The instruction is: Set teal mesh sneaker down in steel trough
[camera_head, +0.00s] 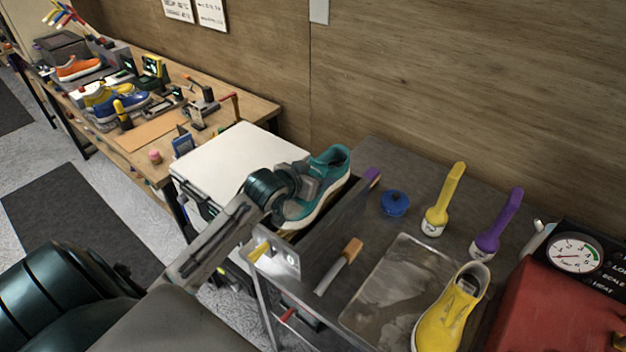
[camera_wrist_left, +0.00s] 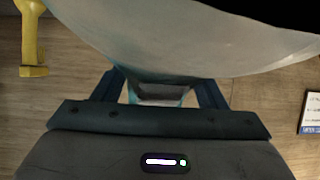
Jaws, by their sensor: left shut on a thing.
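The teal mesh sneaker (camera_head: 331,166) has a pale sole and is held tilted, toe down toward the lower left, heel up. My left gripper (camera_head: 306,187) is shut on its side. In the left wrist view the sneaker's pale underside (camera_wrist_left: 190,45) fills the top, with the gripper's fingers (camera_wrist_left: 160,92) against it. The steel trough (camera_head: 336,222) is at the left end of the grey bench, and the sneaker is at its upper opening. The trough's inside is largely hidden by the shoe, so I cannot tell whether they touch. My right gripper is not in view.
A wooden-handled tool (camera_head: 340,265), blue pot (camera_head: 395,203), yellow brush (camera_head: 444,200) and purple brush (camera_head: 497,225) are on the bench. A red gauge machine (camera_head: 560,300) is at right, a white-topped unit (camera_head: 235,165) at left.

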